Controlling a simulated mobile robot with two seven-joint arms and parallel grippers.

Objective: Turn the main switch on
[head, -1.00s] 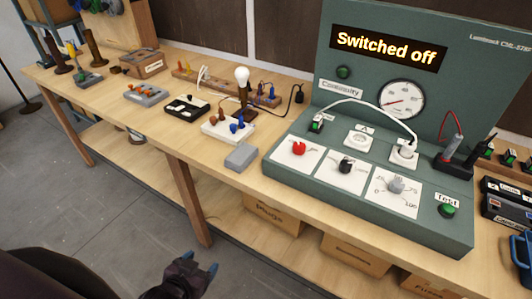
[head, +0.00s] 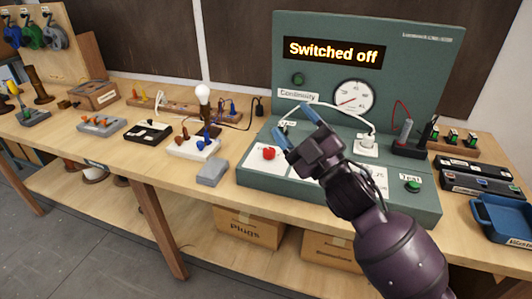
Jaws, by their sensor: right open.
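The green test bench (head: 440,80) stands on the right of the table, with a lit display (head: 333,52) reading "Switched off". A red knob (head: 269,153) sits on a white plate at the left of its sloped panel. I cannot read which control is labelled main. My right gripper (head: 292,123) is open and empty over the panel's left part, its blue-tipped fingers above and behind the red knob. Whether it touches anything is unclear. It hides the small switch at the back left and the middle knobs. My left gripper is out of view.
A white plug and cable (head: 367,141) stand at the panel's back right, left of a black holder with probes (head: 408,145). A green button (head: 413,186) is at the front right. A grey block (head: 212,172) and a lamp bulb (head: 203,93) are left of the bench.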

